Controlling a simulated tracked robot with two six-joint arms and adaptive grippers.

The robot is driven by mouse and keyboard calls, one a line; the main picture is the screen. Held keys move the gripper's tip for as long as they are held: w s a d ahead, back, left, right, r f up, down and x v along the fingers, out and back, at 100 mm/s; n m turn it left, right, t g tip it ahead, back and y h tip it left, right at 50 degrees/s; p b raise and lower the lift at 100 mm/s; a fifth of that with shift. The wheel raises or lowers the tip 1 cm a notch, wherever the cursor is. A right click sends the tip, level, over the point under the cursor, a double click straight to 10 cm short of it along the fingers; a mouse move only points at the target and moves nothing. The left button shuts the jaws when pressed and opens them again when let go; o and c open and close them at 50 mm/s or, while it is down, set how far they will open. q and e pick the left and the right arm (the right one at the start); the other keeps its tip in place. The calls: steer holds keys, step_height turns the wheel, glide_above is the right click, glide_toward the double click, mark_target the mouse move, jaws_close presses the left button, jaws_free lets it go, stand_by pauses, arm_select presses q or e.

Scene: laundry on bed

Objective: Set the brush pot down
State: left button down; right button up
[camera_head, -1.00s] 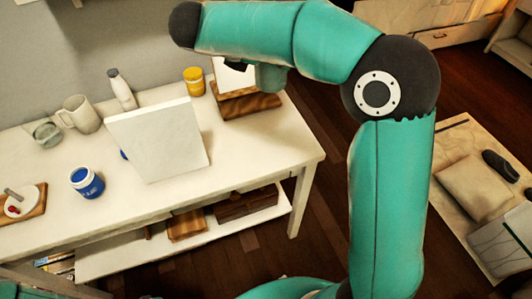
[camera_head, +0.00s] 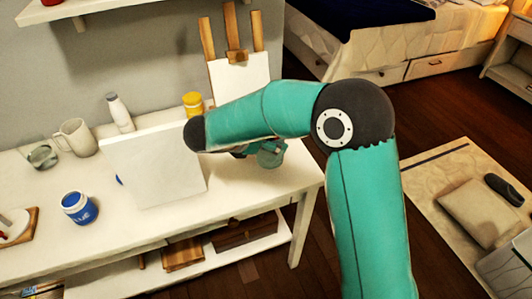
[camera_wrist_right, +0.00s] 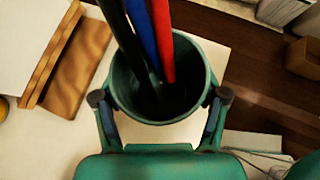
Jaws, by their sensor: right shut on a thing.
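The brush pot (camera_head: 270,153) is a dark green cup at the right end of the white table (camera_head: 230,191). In the right wrist view the pot (camera_wrist_right: 190,75) holds black, blue and red brush handles. My right gripper (camera_wrist_right: 160,97) has one finger on each side of the pot and is shut on it. In the head view my right gripper (camera_head: 250,150) is partly hidden by my arm. The pot looks upright and over the table; I cannot tell whether its base touches the top. My left gripper is not in view.
A white panel (camera_head: 153,170) stands left of my right gripper. A wooden easel with a white canvas (camera_head: 240,78) is behind the pot. A yellow jar (camera_head: 193,103), white bottle (camera_head: 120,112), grey mug (camera_head: 75,137) and blue jar (camera_head: 78,208) stand farther left. The table's right edge is close.

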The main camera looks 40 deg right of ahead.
steer(key=shift+f, duration=2.1)
steer(key=shift+f, duration=0.1)
steer(key=o, duration=1.2)
steer(key=v, duration=1.2)
steer(key=shift+s, duration=0.1)
